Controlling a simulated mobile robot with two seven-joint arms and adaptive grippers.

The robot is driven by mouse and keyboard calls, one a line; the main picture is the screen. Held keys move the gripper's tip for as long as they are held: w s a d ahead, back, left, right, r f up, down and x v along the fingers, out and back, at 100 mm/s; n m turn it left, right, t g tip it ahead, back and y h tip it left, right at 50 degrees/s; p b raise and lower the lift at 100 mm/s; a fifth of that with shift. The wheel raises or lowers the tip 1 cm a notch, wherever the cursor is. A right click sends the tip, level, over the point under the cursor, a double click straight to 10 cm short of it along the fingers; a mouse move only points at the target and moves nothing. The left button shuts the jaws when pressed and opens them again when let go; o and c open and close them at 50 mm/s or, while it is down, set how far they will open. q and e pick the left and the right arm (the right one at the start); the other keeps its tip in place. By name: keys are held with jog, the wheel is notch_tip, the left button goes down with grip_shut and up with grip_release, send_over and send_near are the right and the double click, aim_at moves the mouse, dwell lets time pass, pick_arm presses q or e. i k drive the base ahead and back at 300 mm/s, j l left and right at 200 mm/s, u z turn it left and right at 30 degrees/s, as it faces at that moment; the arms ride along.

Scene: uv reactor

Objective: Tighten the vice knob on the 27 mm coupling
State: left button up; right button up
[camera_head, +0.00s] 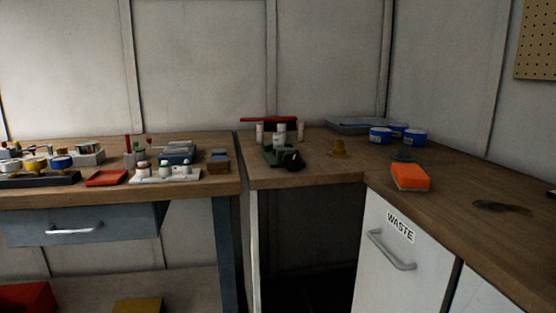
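A small dark green vice (272,155) stands on the corner part of the wooden bench, near its front edge. A round black knob (293,160) sits at its right front side. A pale upright cylinder (280,134) rises at the vice; it may be the coupling, but its size cannot be read. I cannot tell whether the jaws touch it. Neither of my grippers is in view.
The left bench (215,189) is crowded. The white cabinet (375,270) is marked WASTE.

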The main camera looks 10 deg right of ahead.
aim_at(291, 160)
jog(key=i+j, duration=0.25)
jog(key=j, duration=0.15)
jog(key=i+j, duration=0.55)
jog(key=j, duration=0.3)
jog(key=i+j, duration=0.55)
jog(key=j, duration=0.25)
